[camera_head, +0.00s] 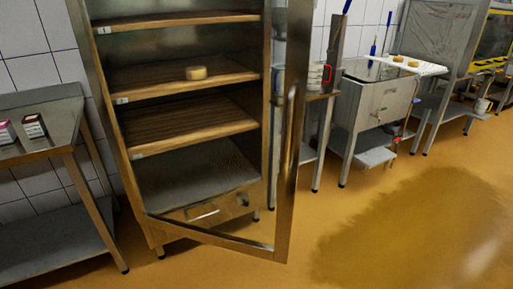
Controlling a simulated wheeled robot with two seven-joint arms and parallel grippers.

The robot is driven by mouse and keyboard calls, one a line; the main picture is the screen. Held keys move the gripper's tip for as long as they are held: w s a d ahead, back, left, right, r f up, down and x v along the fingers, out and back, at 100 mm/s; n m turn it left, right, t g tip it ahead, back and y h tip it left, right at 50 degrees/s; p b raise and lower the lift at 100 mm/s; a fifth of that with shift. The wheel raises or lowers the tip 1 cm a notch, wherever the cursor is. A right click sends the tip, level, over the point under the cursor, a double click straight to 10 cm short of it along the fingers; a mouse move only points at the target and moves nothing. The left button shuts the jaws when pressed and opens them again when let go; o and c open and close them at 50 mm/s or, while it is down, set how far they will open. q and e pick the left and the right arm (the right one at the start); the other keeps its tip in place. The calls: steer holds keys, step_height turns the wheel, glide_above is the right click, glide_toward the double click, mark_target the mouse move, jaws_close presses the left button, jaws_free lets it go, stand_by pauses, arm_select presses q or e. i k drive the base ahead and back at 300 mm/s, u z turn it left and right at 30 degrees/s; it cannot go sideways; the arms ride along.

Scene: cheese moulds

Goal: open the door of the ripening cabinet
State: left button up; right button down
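The ripening cabinet (199,214) stands left of the middle, with wooden shelves inside. Its framed door (284,190) is swung well out from the cabinet body toward me, hinged on the right side. A long vertical handle (290,125) runs along the door's free edge. Neither of my grippers shows in the head view, so I cannot see whether either one touches the door.
A steel table (40,104) with small boxes (34,126) stands at the left, close to the cabinet. A steel vat (376,104) and a side table are at the right. A dark wet patch (410,235) lies on the yellow floor, which is clear at the front right.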

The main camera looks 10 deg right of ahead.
mark_target(300, 13)
steer(key=u, duration=1.35)
steer(key=i, duration=0.8)
steer(key=z, duration=0.8)
